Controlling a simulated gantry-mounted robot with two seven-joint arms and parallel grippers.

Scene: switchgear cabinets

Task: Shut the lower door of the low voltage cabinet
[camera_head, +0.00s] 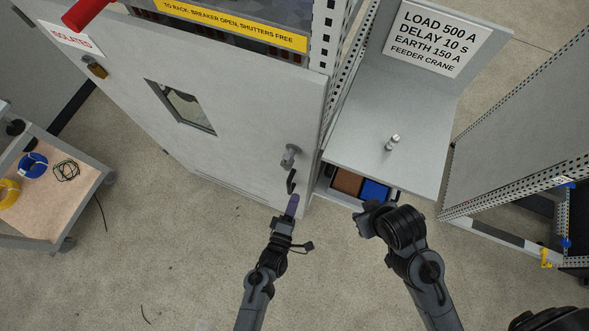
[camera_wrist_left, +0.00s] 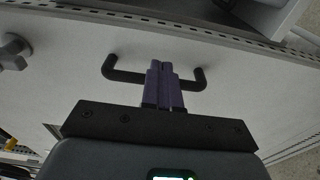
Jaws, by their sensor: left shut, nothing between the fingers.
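A grey door (camera_head: 240,110) with a small window (camera_head: 182,106) fills the left middle of the head view. It carries a grey turn handle (camera_head: 291,156) and a black bar handle (camera_head: 291,181). The bar handle also shows as a U shape in the left wrist view (camera_wrist_left: 125,75). My left gripper (camera_head: 293,200) has its purple fingers shut and empty. They overlap the middle of the bar handle in the left wrist view (camera_wrist_left: 163,70); I cannot tell whether they touch it. My right gripper (camera_head: 368,217) is dark and foreshortened, its fingers unclear. I cannot tell how far the door stands from its frame.
Right of the door is a grey panel with a knob (camera_head: 393,142) below a "LOAD 500 A" sign (camera_head: 436,38). Brown and blue items (camera_head: 375,191) show under its edge. A perforated frame (camera_head: 500,205) stands right, a cart (camera_head: 60,205) left. Floor in front is mostly clear.

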